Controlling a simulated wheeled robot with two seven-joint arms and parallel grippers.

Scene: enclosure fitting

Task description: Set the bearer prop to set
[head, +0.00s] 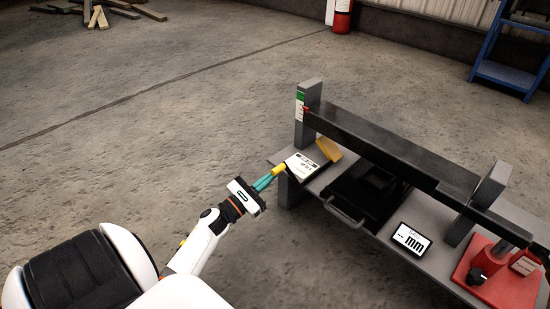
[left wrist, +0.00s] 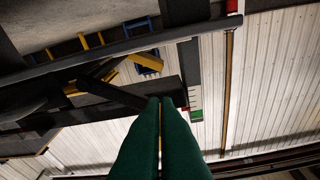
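My left gripper (head: 270,178) has teal fingers, close together at the near left edge of the grey bench. A yellow grip (head: 279,170) sits at their tips, and a thin yellow strip shows between the fingers in the left wrist view (left wrist: 160,122). The fingers appear shut on this grip; what it joins to is mostly hidden. A long dark bearer (head: 390,150) spans between grey posts. The left post (head: 308,100) carries a green and white scale with a red mark near the bearer's end. My right gripper is out of view.
On the bench lie a white printed card (head: 303,166), a yellow block (head: 328,150), a black tray (head: 368,192) with a handle, and a display (head: 411,239) reading "mm". A red fixture (head: 497,282) stands at right.

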